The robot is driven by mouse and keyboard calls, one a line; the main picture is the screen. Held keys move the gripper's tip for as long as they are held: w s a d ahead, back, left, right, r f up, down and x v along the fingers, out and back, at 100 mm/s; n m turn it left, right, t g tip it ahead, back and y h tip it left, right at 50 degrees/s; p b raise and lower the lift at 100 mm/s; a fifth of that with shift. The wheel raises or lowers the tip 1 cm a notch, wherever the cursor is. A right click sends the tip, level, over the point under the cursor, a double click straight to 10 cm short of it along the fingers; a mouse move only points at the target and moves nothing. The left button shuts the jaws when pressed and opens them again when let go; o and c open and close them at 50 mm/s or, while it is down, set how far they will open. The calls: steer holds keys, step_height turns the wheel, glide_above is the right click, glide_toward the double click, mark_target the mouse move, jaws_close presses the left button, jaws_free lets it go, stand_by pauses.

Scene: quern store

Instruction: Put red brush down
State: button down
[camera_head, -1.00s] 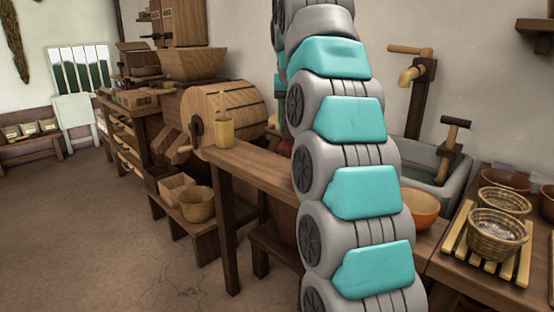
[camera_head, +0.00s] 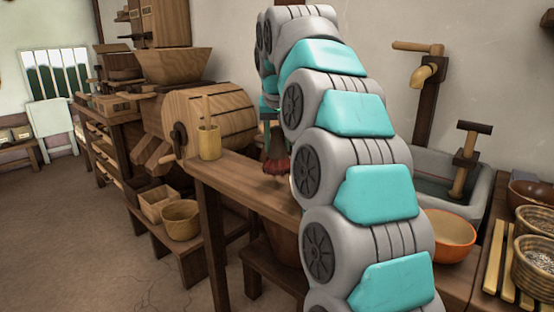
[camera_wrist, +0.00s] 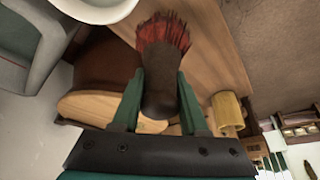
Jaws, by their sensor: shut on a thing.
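The red brush has red bristles (camera_head: 277,167) and a dark brown handle (camera_head: 275,144); it is partly hidden by my arm in the head view. It hangs bristles-down over the wooden bench (camera_head: 235,178), at or just above its top; I cannot tell whether it touches. My gripper (camera_wrist: 160,78) is shut on the brown handle in the wrist view, one green finger on each side. The red bristles (camera_wrist: 163,34) point away from the gripper over the wood.
A wooden cup (camera_head: 209,143) with sticks stands on the bench left of the brush, by a wooden drum (camera_head: 235,112). An orange bowl (camera_head: 447,238), a stone sink (camera_head: 435,180) and baskets (camera_head: 535,248) are at the right. Bare bench lies between cup and brush.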

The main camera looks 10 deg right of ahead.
mark_target(277, 156)
steer(key=shift+f, duration=1.9)
steer(key=shift+f, duration=0.1)
steer(key=shift+c, duration=2.2)
jaws_free()
steer(key=p+v, duration=0.1)
steer(key=v, duration=1.1)
